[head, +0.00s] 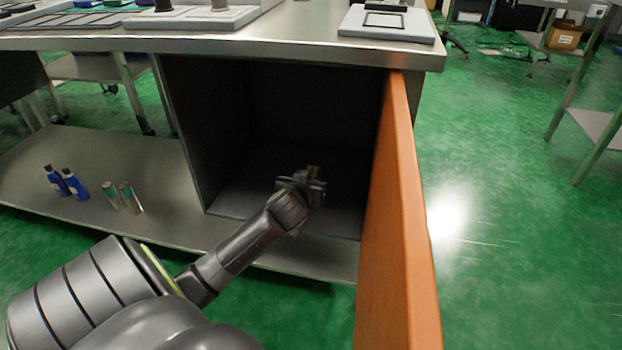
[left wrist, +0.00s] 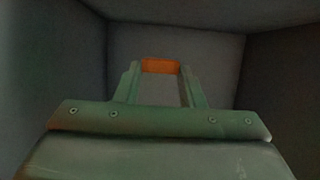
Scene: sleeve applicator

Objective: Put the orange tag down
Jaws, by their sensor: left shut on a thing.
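My left gripper (head: 314,186) reaches into the open cabinet (head: 290,200) under the counter, a little above its floor or close to it; I cannot tell the exact gap. In the left wrist view the left gripper (left wrist: 160,72) is shut on the orange tag (left wrist: 160,66), which sits between the two fingertips. The cabinet's walls surround the gripper in the left wrist view. My right gripper is not in view.
The orange cabinet door (head: 395,220) stands open just right of my left arm. The metal counter (head: 270,48) is above the cabinet. Blue bottles (head: 65,182) and two small cans (head: 122,197) stand on the lower shelf (head: 100,160) at left. The cabinet floor looks clear.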

